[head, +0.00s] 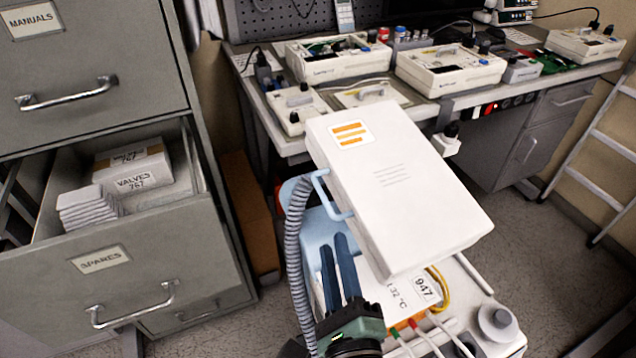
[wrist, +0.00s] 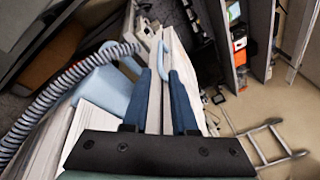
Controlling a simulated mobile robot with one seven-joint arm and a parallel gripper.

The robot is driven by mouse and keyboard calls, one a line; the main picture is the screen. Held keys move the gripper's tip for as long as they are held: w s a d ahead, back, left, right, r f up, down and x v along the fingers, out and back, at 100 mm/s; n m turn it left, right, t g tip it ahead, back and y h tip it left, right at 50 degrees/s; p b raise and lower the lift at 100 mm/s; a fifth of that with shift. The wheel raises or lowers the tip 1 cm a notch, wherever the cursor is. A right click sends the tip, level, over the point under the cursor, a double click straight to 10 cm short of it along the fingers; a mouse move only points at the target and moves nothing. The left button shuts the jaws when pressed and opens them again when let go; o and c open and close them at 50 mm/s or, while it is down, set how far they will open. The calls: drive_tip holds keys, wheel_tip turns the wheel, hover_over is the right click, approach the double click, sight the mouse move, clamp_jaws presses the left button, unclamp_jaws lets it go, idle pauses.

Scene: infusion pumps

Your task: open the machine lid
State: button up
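The machine's white lid (head: 400,185) is tilted up over its body, with an orange label near its far edge. A light blue handle (head: 325,193) is on the lid's left side; a light blue loop (wrist: 167,60) also shows in the wrist view. My gripper (head: 334,243) is below and close to the handle, its dark blue fingers pointing up.
A grey ribbed hose (head: 294,250) runs just left of my gripper. A filing cabinet (head: 95,130) stands left with a drawer open. A workbench (head: 455,100) carrying several devices is behind the lid. A ladder (head: 605,150) is at far right; floor between is clear.

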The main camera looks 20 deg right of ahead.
sight(325, 205)
drive_tip(key=x, duration=1.1)
drive_tip(key=shift+w+d, duration=0.1)
drive_tip(key=shift+w, duration=0.25)
drive_tip(key=shift+r, duration=0.1)
clamp_jaws()
idle(0.9)
